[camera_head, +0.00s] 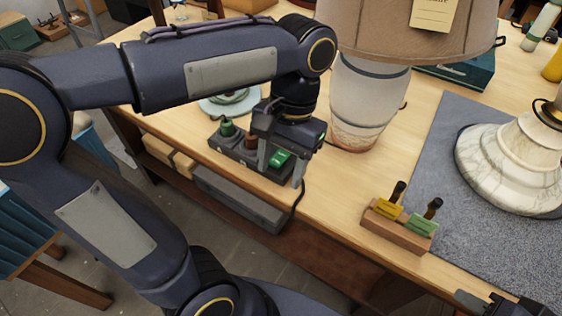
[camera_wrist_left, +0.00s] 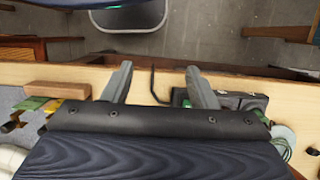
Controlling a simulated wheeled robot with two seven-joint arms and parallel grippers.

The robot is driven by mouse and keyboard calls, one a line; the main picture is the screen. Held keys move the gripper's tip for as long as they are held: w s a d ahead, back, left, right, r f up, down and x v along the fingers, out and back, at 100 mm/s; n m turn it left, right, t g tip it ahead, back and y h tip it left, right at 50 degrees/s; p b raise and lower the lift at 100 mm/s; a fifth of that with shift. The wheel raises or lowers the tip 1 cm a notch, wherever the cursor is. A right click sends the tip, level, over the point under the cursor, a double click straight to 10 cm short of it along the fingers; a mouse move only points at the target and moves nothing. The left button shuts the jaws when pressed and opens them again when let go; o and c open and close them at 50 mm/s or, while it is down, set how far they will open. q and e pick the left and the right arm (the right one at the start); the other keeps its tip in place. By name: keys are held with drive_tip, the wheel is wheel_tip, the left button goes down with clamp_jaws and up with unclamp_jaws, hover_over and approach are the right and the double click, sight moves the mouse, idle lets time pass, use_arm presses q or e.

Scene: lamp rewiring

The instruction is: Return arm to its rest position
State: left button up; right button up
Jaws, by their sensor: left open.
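My left arm crosses the head view from the left. Its gripper (camera_head: 281,172) points down at the table's front edge, with fingers apart and nothing between them. A dark switch box (camera_head: 233,150) with a lit green rocker switch (camera_head: 279,158) stands right behind and between the fingers in the head view. In the left wrist view the open fingers of the left gripper (camera_wrist_left: 160,85) reach over the table edge, and the box (camera_wrist_left: 255,102) shows beside the right finger. Only a bit of my right gripper (camera_head: 478,301) shows at the bottom right; its jaws are unclear.
A lamp (camera_head: 368,95) with a tan shade stands behind the gripper. A wooden block (camera_head: 400,232) with yellow and green pieces is at the front edge. A marble base (camera_head: 500,165) sits on a grey mat (camera_head: 450,130). A black cord hangs over the edge.

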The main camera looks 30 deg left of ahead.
use_arm(q)
drive_tip(key=s+a+f+n+t+h, duration=0.2)
drive_tip(key=s+a+f+t+h, duration=0.1)
drive_tip(key=t, duration=0.5)
wheel_tip(320, 180, down, 3)
drive_tip(key=s+h, duration=0.1)
drive_tip(key=s, duration=0.1)
drive_tip(key=shift+s+a+t, duration=0.15)
drive_tip(key=shift+s+t, duration=0.15)
use_arm(e)
drive_tip(key=shift+r, duration=0.25)
